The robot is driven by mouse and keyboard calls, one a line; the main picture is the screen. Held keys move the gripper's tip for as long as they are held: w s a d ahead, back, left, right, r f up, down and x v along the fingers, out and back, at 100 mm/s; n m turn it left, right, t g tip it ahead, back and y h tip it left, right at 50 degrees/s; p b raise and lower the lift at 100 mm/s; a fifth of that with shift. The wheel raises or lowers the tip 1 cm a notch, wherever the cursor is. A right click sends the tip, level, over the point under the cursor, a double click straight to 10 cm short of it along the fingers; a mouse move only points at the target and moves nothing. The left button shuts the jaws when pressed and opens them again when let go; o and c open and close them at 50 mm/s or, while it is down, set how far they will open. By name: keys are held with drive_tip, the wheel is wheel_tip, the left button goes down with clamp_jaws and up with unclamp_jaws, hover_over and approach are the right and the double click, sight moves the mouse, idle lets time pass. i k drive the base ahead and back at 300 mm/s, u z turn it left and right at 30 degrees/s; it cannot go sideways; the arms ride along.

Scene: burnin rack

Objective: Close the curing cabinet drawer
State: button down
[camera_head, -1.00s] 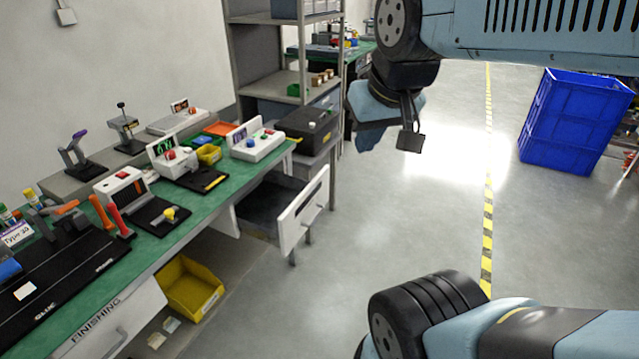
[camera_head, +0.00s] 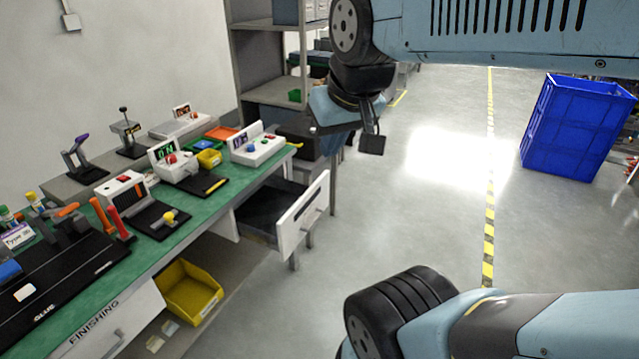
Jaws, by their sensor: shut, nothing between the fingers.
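The drawer (camera_head: 304,214) stands pulled out below the far end of the green-topped bench. Its front is a white panel with a handle on the outer side, and its dark inside (camera_head: 262,212) shows from above. My gripper (camera_head: 372,142) hangs at the end of the arm in the upper middle of the view. It is shut and empty, above and to the right of the drawer front, apart from it in the picture. The wrist hides part of the gripper, and the fingertips are too small to make out well.
The green bench (camera_head: 165,245) carries several devices along the left. A grey shelf rack (camera_head: 270,90) stands behind the drawer. A yellow bin (camera_head: 190,290) sits below the bench. A blue crate (camera_head: 575,125) stands at right. The floor (camera_head: 415,220) right of the drawer is clear.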

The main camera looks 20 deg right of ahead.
sight(277, 214)
drive_tip(key=i, duration=0.9)
